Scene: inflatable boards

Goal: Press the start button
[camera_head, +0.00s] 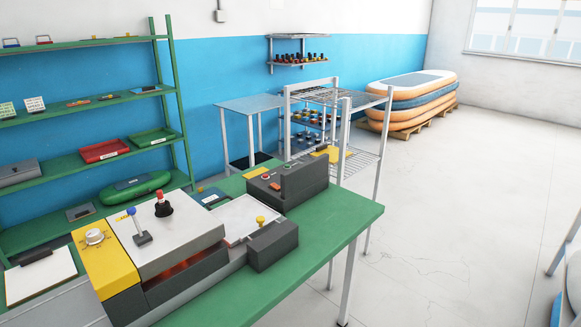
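A dark grey control box (307,188) sits on the green workbench (318,232) toward its right end. Its sloped front panel carries a round red button (265,176), an orange-red switch (276,186) and a small, pale round button (293,166). Their labels are too small to read, so I cannot tell which one is the start button. Neither of my grippers shows in the head view.
A grey machine (180,240) with a red-topped stick (160,203), a blue lever (138,228) and a yellow side (110,270) stands left on the bench. Wire racks (335,95) stand behind; the right floor is mostly clear.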

